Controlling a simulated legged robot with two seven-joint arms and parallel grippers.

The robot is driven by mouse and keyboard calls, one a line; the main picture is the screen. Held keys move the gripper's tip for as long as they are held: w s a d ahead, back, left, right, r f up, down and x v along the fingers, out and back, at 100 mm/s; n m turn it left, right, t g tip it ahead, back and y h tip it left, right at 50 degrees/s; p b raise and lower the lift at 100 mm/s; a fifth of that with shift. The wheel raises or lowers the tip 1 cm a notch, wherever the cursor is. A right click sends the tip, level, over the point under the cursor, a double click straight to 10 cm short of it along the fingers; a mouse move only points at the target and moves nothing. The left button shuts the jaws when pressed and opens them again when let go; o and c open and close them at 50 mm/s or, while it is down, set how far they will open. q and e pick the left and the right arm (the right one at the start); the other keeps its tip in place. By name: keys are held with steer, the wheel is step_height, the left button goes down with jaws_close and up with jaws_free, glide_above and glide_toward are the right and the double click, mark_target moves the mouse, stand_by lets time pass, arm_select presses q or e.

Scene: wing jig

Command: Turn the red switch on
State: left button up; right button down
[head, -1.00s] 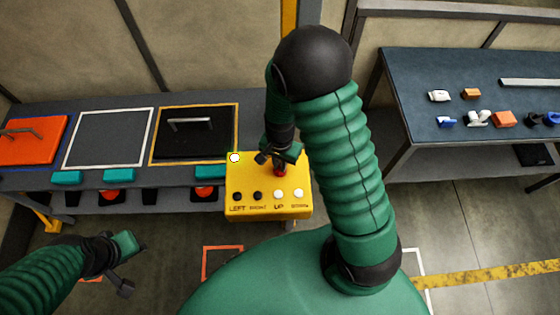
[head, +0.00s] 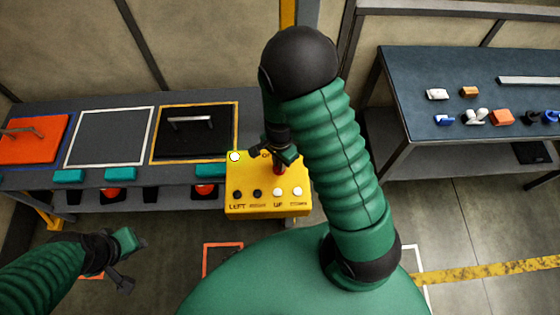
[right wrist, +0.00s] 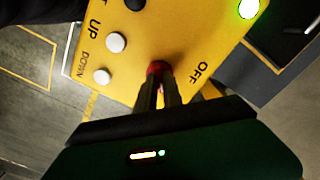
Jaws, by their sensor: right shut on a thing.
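The yellow control box (head: 240,183) stands in the middle of the head view, with a red switch (head: 279,170) on its top. My right gripper (head: 277,161) is over the box; in the right wrist view its fingers (right wrist: 158,90) are shut on the red switch (right wrist: 157,68), which they partly hide. The word OFF (right wrist: 202,73) shows beside the switch. A lamp (right wrist: 248,8) at the box's corner glows green-white. My left gripper (head: 125,262) hangs low at the left, away from the box; its jaw opening is unclear.
A grey bench (head: 30,179) at the left bears an orange panel (head: 40,143), a white-framed panel and a black panel with a handle (head: 192,137). Push buttons line the box's front. A blue-topped table (head: 410,75) with several small parts stands at the right.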

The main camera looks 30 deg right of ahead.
steer(key=c, duration=1.5)
jaws_free()
steer(key=shift+a, duration=0.1)
steer(key=shift+a, duration=0.1)
steer(key=shift+r, duration=0.1)
step_height(320, 180, up, 17)
steer(key=shift+w+f+b, duration=0.1)
steer(key=shift+f+b, duration=0.1)
steer(key=shift+b, duration=0.1)
